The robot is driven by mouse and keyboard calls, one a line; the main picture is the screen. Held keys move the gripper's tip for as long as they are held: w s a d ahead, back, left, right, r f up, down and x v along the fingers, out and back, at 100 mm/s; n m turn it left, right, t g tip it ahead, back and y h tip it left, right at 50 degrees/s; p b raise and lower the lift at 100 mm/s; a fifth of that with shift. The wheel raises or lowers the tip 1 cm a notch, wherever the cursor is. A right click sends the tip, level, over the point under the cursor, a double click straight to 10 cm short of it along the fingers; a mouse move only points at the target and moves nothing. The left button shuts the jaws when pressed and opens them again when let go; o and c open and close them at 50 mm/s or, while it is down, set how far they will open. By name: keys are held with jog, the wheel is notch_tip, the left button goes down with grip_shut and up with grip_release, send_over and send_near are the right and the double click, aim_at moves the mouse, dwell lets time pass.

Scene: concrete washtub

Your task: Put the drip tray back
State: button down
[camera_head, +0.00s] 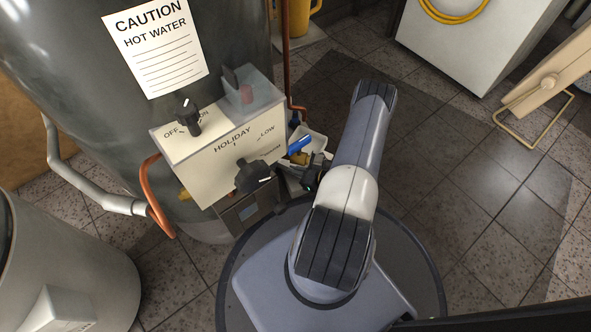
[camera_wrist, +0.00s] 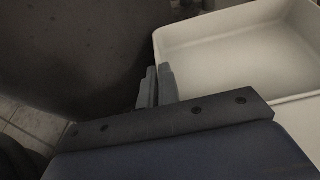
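The drip tray (camera_wrist: 235,42), a white shallow open box, fills the upper right of the wrist view. It appears empty where visible. In the head view a pale tray (camera_head: 316,139) shows in part beside the control box, partly hidden by the blue-handled valve and my arm. My gripper (camera_wrist: 157,87) has its two grey fingertips close together at the tray's left wall. The near finger overlaps that wall's edge; I cannot tell whether the wall is pinched between them. In the head view my gripper (camera_head: 313,171) is small and dark, low beside the tank.
The tank (camera_head: 70,85) and its control box (camera_head: 222,138) stand left of my arm. A blue valve handle (camera_head: 299,144) sits close above my gripper. A copper pipe (camera_head: 288,65) runs near the tray. Tiled floor (camera_head: 450,185) is open on the right.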

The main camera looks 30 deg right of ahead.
jog(key=c, duration=1.7)
grip_release()
jog(key=shift+s+r, duration=0.1)
jog(key=shift+r, duration=0.1)
jog(key=p+v, duration=0.4)
jog(key=v, duration=0.7)
jog(key=shift+s+d, duration=0.25)
jog(key=shift+s, duration=0.1)
jog(key=shift+w, duration=0.1)
jog(key=b+x, duration=0.4)
jog(key=x, duration=0.8)
jog(key=shift+f, duration=0.1)
